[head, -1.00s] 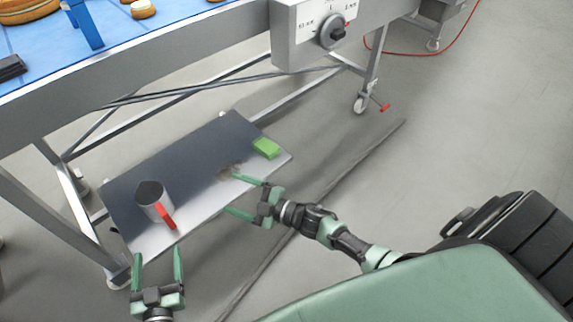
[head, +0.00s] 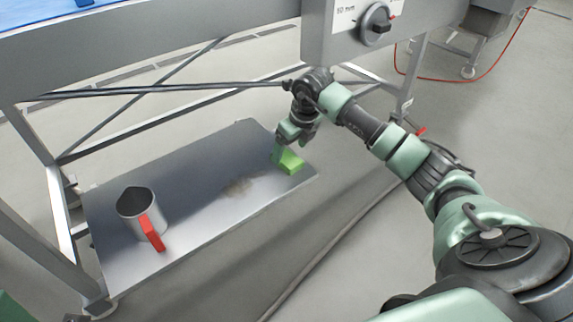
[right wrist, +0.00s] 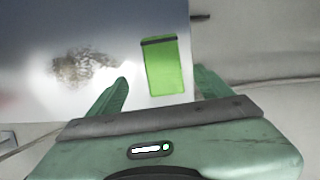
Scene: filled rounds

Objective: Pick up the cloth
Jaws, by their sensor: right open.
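The cloth (head: 291,163) is a small green folded piece lying at the right end of the metal shelf (head: 190,222). In the right wrist view the green cloth (right wrist: 164,68) has a dark band near its far edge. My right gripper (head: 279,156) is over the cloth in the head view, its fingers pointing down. In the right wrist view its two fingers (right wrist: 160,88) are apart, with the cloth ahead between their lines; whether they touch it I cannot tell. My left gripper is not in view.
A metal jug (head: 136,203) with a red handle stands on the shelf's left part. A brownish smudge (head: 238,187) marks the shelf left of the cloth. The conveyor frame with a dial box (head: 350,38) overhangs the shelf. A dark strip lies on the floor in front.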

